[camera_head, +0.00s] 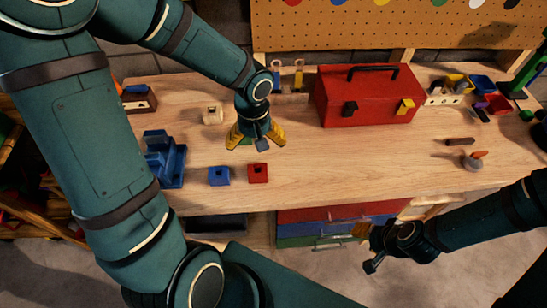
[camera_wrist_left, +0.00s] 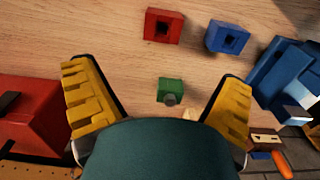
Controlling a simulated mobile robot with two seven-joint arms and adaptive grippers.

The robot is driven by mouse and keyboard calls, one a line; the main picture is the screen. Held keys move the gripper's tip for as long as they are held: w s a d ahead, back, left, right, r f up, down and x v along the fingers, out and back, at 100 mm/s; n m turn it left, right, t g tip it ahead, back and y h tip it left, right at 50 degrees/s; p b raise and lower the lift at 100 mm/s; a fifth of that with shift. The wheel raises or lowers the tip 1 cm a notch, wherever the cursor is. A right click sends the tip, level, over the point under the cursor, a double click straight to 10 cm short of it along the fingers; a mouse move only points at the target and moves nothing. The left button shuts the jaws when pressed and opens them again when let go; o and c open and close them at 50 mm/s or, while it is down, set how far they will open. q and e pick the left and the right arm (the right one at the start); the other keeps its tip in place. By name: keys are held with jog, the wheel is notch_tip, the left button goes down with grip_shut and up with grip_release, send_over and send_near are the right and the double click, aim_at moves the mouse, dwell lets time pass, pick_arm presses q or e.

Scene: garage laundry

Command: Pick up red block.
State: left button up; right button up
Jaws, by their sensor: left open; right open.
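The red block (camera_head: 258,173), a small cube with a dark hole in its top, sits on the wooden workbench near its front edge. It also shows in the left wrist view (camera_wrist_left: 163,26), at the top and beyond the fingers. My left gripper (camera_head: 256,140) is open and empty, with yellow fingers pointing down, behind the red block in the head view. In the left wrist view a green block (camera_wrist_left: 170,91) lies between its spread fingers, not gripped. My right gripper (camera_head: 378,250) is open and empty, low in front of the bench, away from the blocks.
A blue block (camera_head: 219,176) sits just left of the red one. A beige block (camera_head: 213,115) and a blue vise (camera_head: 165,160) stand farther left. A red toolbox (camera_head: 367,96) stands behind to the right. The bench right of the red block is clear.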

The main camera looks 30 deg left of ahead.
aim_at(258, 174)
pick_arm(q)
jog(key=f+b, duration=0.1)
jog(key=f, duration=0.7)
jog(key=shift+s+f+b, duration=0.2)
jog(key=shift+b, duration=0.2)
jog(key=shift+s+d+f+b, duration=0.1)
jog(key=shift+f+b, duration=0.1)
jog(key=shift+f, duration=0.7)
jog(key=shift+s+a+f+b, duration=0.1)
jog(key=shift+f+b, duration=0.1)
jog(key=shift+f, duration=0.65)
jog(key=shift+s+d+f+b, duration=0.1)
jog(key=shift+f+b, duration=0.1)
jog(key=shift+f, duration=0.7)
jog(key=shift+c, duration=0.2)
jog(key=shift+r, duration=0.1)
jog(key=c, duration=1.2)
